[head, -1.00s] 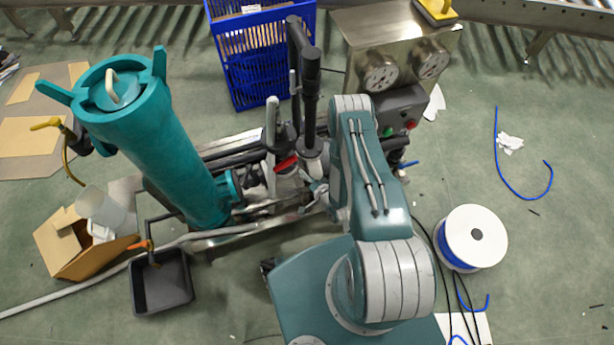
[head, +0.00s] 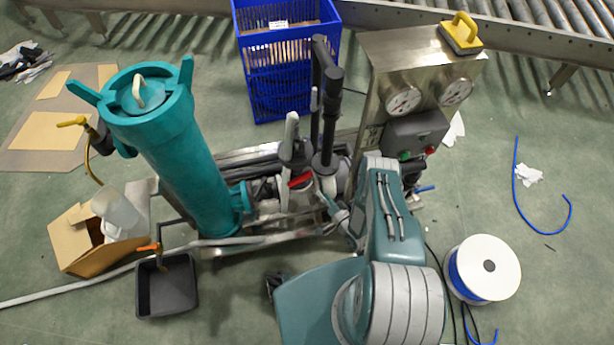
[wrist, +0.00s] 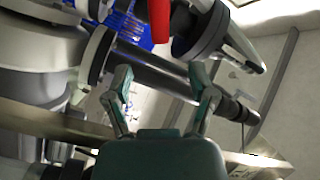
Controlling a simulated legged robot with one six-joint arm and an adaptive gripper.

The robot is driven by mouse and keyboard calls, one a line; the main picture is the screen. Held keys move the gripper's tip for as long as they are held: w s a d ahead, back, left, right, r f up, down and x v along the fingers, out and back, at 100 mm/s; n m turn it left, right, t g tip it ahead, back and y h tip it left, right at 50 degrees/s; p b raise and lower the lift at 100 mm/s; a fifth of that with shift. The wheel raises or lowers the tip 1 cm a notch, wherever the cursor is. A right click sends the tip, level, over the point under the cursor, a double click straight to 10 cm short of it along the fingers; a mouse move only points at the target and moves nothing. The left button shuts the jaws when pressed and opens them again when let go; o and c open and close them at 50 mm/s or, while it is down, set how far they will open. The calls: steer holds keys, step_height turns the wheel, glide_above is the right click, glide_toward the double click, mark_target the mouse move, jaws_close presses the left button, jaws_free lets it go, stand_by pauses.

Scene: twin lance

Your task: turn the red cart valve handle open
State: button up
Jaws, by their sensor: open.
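The red valve handle (head: 300,180) sits on the cart's pipework, among grey and white fittings, left of my arm in the head view. In the wrist view the red handle (wrist: 159,20) hangs in from the top edge, beside a dark round fitting. My gripper (wrist: 164,82) is open and empty, its two fingers spread below the handle and apart from it in the picture. In the head view my gripper is mostly hidden by my arm and the fittings. The cart (head: 270,240) carries a tall teal filter housing (head: 190,155) at its left.
A steel panel with two gauges (head: 403,99) stands behind my arm, with a yellow-handled block (head: 461,35) on top. Dark upright pipes (head: 328,118) rise close to the handle. A blue crate (head: 285,60), a cable spool (head: 485,268) and a black tray (head: 167,287) stand around.

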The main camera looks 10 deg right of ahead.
mark_target(307, 176)
steer(key=x, duration=1)
steer(key=shift+w+a, duration=0.1)
steer(key=shift+w, duration=0.05)
jaws_close()
